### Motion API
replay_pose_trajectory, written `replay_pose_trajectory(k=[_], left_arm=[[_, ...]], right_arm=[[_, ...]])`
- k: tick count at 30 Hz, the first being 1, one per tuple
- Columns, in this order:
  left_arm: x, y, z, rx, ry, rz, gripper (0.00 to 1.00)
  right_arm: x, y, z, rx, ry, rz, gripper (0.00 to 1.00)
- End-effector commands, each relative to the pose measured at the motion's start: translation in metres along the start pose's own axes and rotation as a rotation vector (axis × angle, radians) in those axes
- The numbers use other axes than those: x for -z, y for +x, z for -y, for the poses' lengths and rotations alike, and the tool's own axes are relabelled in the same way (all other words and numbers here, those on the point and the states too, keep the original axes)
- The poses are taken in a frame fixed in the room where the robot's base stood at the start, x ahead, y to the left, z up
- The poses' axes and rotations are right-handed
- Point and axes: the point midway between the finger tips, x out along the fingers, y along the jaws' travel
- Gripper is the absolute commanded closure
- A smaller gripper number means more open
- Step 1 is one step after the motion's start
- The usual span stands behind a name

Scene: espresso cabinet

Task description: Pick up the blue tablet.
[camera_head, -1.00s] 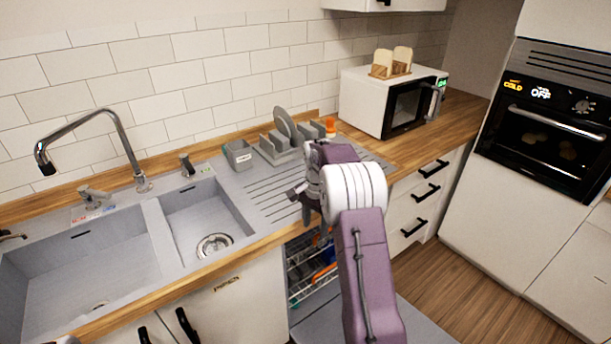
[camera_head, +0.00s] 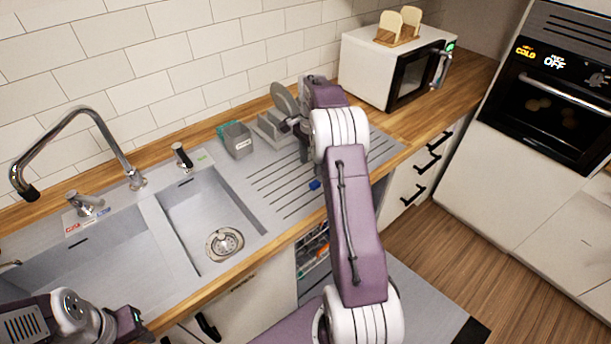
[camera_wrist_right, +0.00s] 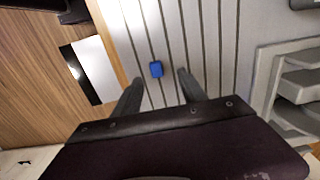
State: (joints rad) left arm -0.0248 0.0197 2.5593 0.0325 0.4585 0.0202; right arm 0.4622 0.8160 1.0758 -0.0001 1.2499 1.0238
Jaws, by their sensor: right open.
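The blue tablet (camera_head: 314,185) lies on the grooved drainboard of the sink, near the counter's front edge. It also shows in the right wrist view (camera_wrist_right: 156,69), lying on the grooves just beyond the fingertips. My right gripper (camera_wrist_right: 160,88) is open and empty above the drainboard, its two fingers spread either side of the line to the tablet, not touching it. In the head view my right gripper (camera_head: 303,150) is partly hidden by its own wrist. My left arm's end (camera_head: 128,323) shows at the lower left, and its jaws cannot be made out.
A grey dish rack (camera_head: 272,130) with a plate stands behind my right gripper, beside a grey caddy (camera_head: 237,139). The sink basin (camera_head: 205,215) is left of the tablet. A microwave (camera_head: 378,70) stands at the back right. An open dishwasher (camera_head: 312,250) is below the counter.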

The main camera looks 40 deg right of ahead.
Motion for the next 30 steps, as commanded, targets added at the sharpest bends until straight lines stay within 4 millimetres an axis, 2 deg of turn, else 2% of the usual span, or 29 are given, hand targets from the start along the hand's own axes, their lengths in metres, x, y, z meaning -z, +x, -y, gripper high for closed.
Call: replay_pose_trajectory(k=[2,9,14,21,24,29,30], left_arm=[[0.000,0.000,0.000,0.000,0.000,0.001,0.64],[0.000,-0.003,0.000,0.000,0.000,0.001,0.64],[0.000,-0.004,0.000,0.000,0.000,0.000,0.64],[0.001,-0.012,0.000,0.000,0.000,0.000,0.64],[0.001,-0.012,0.000,0.000,0.000,0.000,0.64],[0.001,-0.011,0.000,0.000,0.000,0.000,0.64],[0.001,-0.011,0.000,0.000,0.000,0.000,0.64]], right_arm=[[0.000,0.003,-0.001,-0.002,0.000,0.001,0.51],[0.000,0.036,-0.001,-0.002,0.000,0.001,0.51],[0.001,0.042,-0.001,-0.001,0.000,0.001,0.51],[0.005,0.083,-0.002,-0.003,0.000,0.002,0.51],[0.005,0.090,-0.002,-0.001,0.000,0.001,0.51],[0.005,0.091,-0.001,0.000,0.000,0.000,0.51],[0.005,0.091,-0.001,0.000,0.000,0.000,0.54]])
